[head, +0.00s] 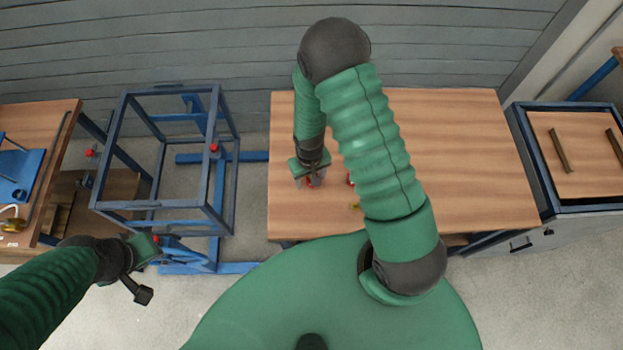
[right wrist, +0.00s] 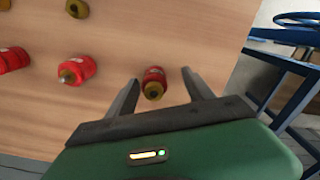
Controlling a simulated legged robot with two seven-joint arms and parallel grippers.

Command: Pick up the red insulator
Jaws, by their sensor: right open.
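In the right wrist view a red insulator (right wrist: 154,83) with a brass-coloured end lies on the wooden table. My right gripper (right wrist: 160,82) is open, with its two fingers on either side of the insulator and a gap to each. In the head view my right gripper (head: 312,180) is low over the left part of the table, and a bit of red (head: 309,183) shows at its fingers.
The wooden table (head: 460,150) has free room on its right. A blue metal frame (head: 163,213) stands left of it. A workbench (head: 60,115) is at the far left, and a blue-edged tray (head: 540,125) with dark bars is at the right.

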